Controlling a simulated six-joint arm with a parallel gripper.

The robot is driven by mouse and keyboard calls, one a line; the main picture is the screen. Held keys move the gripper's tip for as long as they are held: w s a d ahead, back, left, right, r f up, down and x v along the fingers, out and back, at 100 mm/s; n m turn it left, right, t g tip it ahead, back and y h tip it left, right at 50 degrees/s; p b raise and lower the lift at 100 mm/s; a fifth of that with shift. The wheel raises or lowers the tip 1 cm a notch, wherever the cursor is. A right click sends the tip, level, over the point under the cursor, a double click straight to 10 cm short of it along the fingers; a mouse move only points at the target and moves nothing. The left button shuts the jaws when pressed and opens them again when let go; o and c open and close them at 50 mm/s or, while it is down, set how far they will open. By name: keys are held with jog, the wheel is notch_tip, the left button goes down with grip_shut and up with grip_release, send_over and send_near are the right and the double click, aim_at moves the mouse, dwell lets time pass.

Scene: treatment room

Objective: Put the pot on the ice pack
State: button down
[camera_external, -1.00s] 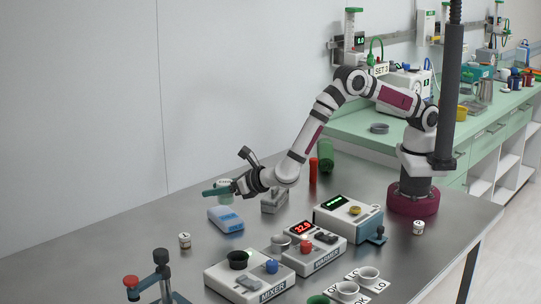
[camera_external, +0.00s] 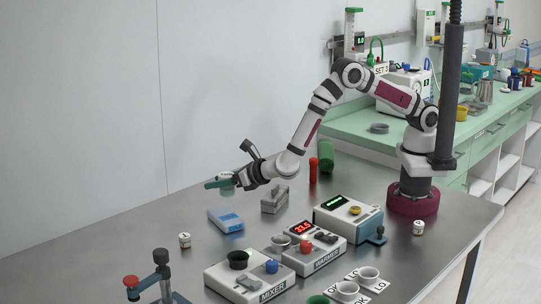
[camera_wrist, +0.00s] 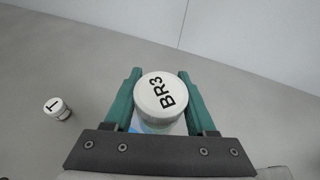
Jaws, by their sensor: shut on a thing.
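My gripper (camera_external: 219,183) is shut on a small pot, holding it in the air above the blue ice pack (camera_external: 226,219). In the wrist view the pot (camera_wrist: 161,97) has a white lid marked BR3 and sits between the green fingers of my gripper (camera_wrist: 160,92). In the external view the fingers mostly hide the pot. The ice pack lies flat on the metal table, with clear space between it and the pot. In the wrist view the pot and fingers hide most of the area below.
Another small pot (camera_external: 184,240), marked T in the wrist view (camera_wrist: 57,109), stands left of the ice pack. A grey block (camera_external: 274,199) stands to its right. The mixer (camera_external: 249,279) and warmer (camera_external: 314,255) are nearer the camera. Bare table lies around the ice pack.

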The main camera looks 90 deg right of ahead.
aim_at(217, 212)
jog(key=f, duration=0.1)
jog(key=a+f, duration=0.1)
jog(key=f, duration=0.3)
jog(key=shift+w+a, duration=0.35)
jog(key=shift+f, duration=0.15)
jog(key=shift+c, duration=1.1)
grip_release()
